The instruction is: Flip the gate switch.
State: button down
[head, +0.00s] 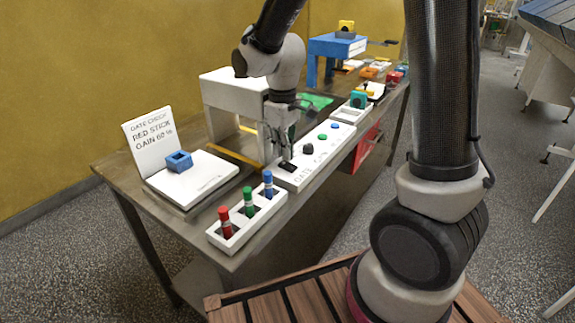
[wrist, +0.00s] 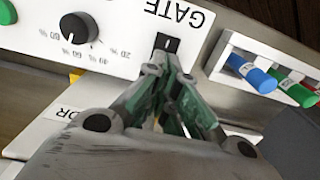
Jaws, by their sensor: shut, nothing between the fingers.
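The gate switch (head: 287,167) is a small black switch at the near end of the white control panel (head: 318,157). In the wrist view the switch (wrist: 166,41) sits beside the printed word GATE, with a light mark on it. My gripper (head: 282,153) points down over the switch end of the panel. In the wrist view my gripper (wrist: 163,62) has its fingertips together at the switch's lower edge in the picture. It is shut and empty. I cannot tell whether the fingertips touch the switch. They hide part of it in the head view.
A black knob (wrist: 78,27) with a percent scale is on the same panel. A white rack (head: 258,214) with red, green and blue sticks stands in front. A sign (head: 150,134) reads "GATE CHECK RED STICK GAIN 60 %". A blue block (head: 178,161) lies on the white platform (head: 205,177). A white arch stands behind.

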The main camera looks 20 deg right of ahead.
aim_at(292, 170)
jog(key=shift+f, duration=1)
dwell(0.3)
jog(key=shift+r, duration=3.5)
jog(key=s, duration=0.1)
jog(key=s+d, duration=0.1)
jog(key=s+m, duration=0.1)
jog(key=shift+s+d+f+g, duration=0.1)
jog(key=shift+d+f+g, duration=0.05)
jog(key=shift+f+g, duration=0.2)
jog(key=s+d+r+m+t, duration=0.5)
jog(key=s+d+r+m, duration=0.1)
jog(key=s+d+r, duration=0.5)
jog(key=shift+s+d, duration=1.25)
jog(key=shift+s, duration=1.15)
jog(key=shift+r, duration=0.1)
